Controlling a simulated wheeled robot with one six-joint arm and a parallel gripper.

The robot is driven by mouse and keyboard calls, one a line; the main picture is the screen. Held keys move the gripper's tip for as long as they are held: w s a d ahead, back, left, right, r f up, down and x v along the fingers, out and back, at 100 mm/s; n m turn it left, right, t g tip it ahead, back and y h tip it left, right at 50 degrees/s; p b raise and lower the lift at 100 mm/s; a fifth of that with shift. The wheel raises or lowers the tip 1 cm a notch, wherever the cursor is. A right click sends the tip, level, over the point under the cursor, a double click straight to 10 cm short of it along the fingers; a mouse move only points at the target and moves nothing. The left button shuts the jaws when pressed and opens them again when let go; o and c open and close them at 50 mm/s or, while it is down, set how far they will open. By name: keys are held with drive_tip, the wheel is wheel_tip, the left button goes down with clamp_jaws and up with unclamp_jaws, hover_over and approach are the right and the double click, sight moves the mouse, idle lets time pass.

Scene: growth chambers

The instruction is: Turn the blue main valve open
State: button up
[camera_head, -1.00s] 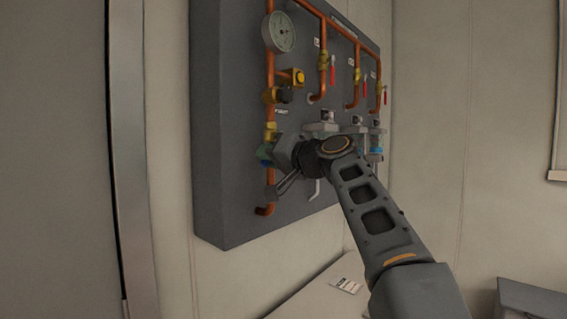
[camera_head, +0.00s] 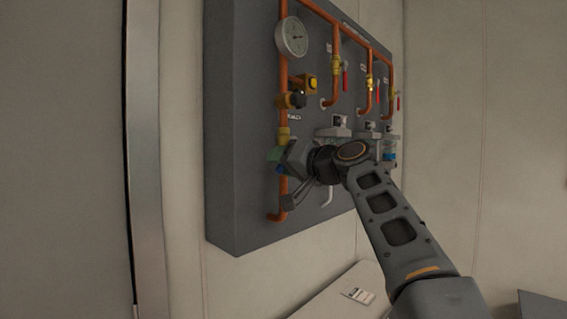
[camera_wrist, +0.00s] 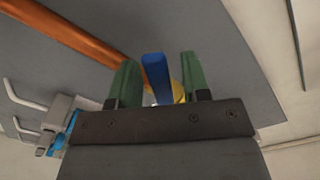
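The blue main valve's handle (camera_wrist: 157,78) stands upright between the two green fingers of my gripper (camera_wrist: 156,75) in the wrist view. The fingers are apart, one on each side. A narrow gap shows at the right finger; whether the left one touches is unclear. Yellow valve body shows behind the handle. In the head view, a small bit of blue handle (camera_head: 280,168) shows beside my gripper (camera_head: 277,157), low on the left copper pipe (camera_head: 283,205). My gripper hides most of the valve there.
The grey wall panel (camera_head: 235,140) carries a round gauge (camera_head: 292,37), a yellow fitting (camera_head: 311,82) and several red-handled valves (camera_head: 346,77) on branch pipes. Grey-white fittings (camera_head: 333,130) sit right of my gripper. A pale surface with a label (camera_head: 358,295) lies below.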

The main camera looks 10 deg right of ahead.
drive_tip(key=b+v, duration=0.3)
drive_tip(key=v, duration=1)
drive_tip(key=shift+s+d+b, duration=0.3)
drive_tip(key=shift+b, duration=0.05)
